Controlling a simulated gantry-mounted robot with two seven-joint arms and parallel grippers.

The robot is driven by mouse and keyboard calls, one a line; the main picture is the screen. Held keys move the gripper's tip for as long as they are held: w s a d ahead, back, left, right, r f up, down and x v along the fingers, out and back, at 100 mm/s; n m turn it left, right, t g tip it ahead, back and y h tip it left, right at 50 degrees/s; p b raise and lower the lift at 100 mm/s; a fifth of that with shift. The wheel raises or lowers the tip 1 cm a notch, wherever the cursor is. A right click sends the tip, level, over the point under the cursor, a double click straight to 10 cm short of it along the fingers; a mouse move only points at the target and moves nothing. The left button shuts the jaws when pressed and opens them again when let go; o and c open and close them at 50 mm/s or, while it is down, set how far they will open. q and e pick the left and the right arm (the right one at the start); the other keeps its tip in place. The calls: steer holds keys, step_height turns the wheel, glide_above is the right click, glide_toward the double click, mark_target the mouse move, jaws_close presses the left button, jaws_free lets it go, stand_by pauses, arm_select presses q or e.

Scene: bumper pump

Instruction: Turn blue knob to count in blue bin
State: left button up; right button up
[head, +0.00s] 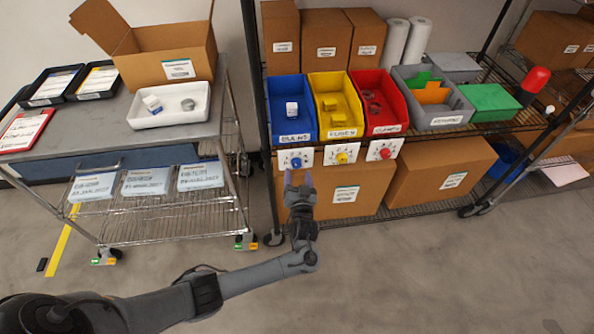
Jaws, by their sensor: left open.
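The blue bin (280,112) stands at the left of the shelf row and holds one small white bottle (291,109). Below its front hangs a white dial plate with the blue knob (296,162) at its middle. The numbers on the dial are too small to read surely. My left gripper (298,180) is open and empty just below the blue knob, fingers pointing up toward the plate. I cannot tell whether a fingertip touches the plate. My right gripper is not in view.
A yellow bin (320,113) and a red bin (362,92) stand to the right, with a yellow knob (342,158) and a red knob (385,153) below. Cardboard boxes sit underneath. A wire cart stands left. The floor in front is clear.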

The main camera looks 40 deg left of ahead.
mark_target(297, 166)
arm_select(q)
steer(key=shift+b+x, duration=0.45)
steer(key=shift+x, duration=1.5)
steer(key=c, duration=1)
steer(key=shift+c, duration=0.2)
steer(key=shift+f+n, duration=0.1)
steer(key=shift+n, duration=0.2)
steer(key=n+b, duration=0.2)
steer(key=shift+s+f+n, duration=0.1)
steer(key=shift+n, duration=0.3)
steer(key=shift+n+b, duration=1)
steer(key=shift+n, duration=1.2)
